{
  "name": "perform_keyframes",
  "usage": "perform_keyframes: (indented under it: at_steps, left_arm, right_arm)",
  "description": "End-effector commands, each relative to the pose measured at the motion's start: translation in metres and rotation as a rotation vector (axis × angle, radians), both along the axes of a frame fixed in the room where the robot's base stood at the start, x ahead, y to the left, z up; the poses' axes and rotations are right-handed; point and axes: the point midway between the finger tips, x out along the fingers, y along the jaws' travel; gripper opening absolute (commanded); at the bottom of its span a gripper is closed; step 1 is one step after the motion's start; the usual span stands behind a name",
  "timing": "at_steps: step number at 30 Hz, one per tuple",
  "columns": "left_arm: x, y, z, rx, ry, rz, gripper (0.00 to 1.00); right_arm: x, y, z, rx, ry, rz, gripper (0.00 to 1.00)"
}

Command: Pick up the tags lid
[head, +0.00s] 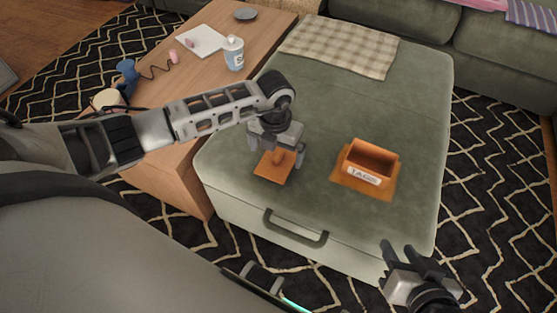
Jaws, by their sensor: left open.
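The orange tags lid (270,176) lies on the green ottoman, a flat square with a raised handle in its middle. My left gripper (276,160) is open and points down over the lid, with its fingers on either side of the handle. The gripper hides the far part of the lid, and I cannot tell whether the fingers touch it. The open orange box (385,178) with a white "TAGS" label stands to the right of the lid. My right gripper (412,252) is at the bottom right, open and empty, in front of the ottoman.
The green ottoman (315,110) has a front handle and a checked cloth (345,50) at its back. A wooden table (150,88) at left holds a white bottle (234,55), paper and small items. The ottoman top around the lid and box is clear.

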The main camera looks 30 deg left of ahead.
Motion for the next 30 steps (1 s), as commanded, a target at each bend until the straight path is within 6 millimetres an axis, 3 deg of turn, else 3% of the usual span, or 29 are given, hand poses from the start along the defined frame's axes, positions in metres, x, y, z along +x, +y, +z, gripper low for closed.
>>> perform_keyframes:
  at_steps: [1,6,14,15,20,30]
  left_arm:
    - [0.000,-0.002,-0.013,-0.002,0.002,0.000,1.00]
    - [0.000,-0.002,-0.032,-0.001,0.001,0.001,1.00]
    - [0.001,-0.002,-0.034,0.000,-0.001,0.000,1.00]
    - [0.001,-0.002,-0.034,0.000,-0.001,0.000,0.97]
    - [0.001,-0.002,-0.034,0.000,-0.001,0.000,0.54]
    - [0.001,-0.002,-0.032,0.000,-0.001,0.000,0.54]
  right_arm:
    - [-0.001,0.001,-0.008,0.001,0.008,0.004,0.36]
    - [0.001,0.004,-0.020,-0.001,0.032,0.015,0.36]
    - [0.005,0.004,-0.015,0.002,0.019,0.018,0.36]
    - [0.005,0.005,-0.015,0.003,0.018,0.017,0.36]
    - [0.005,0.005,-0.015,0.003,0.015,0.018,0.36]
    - [0.004,0.004,-0.014,0.002,0.017,0.016,0.36]
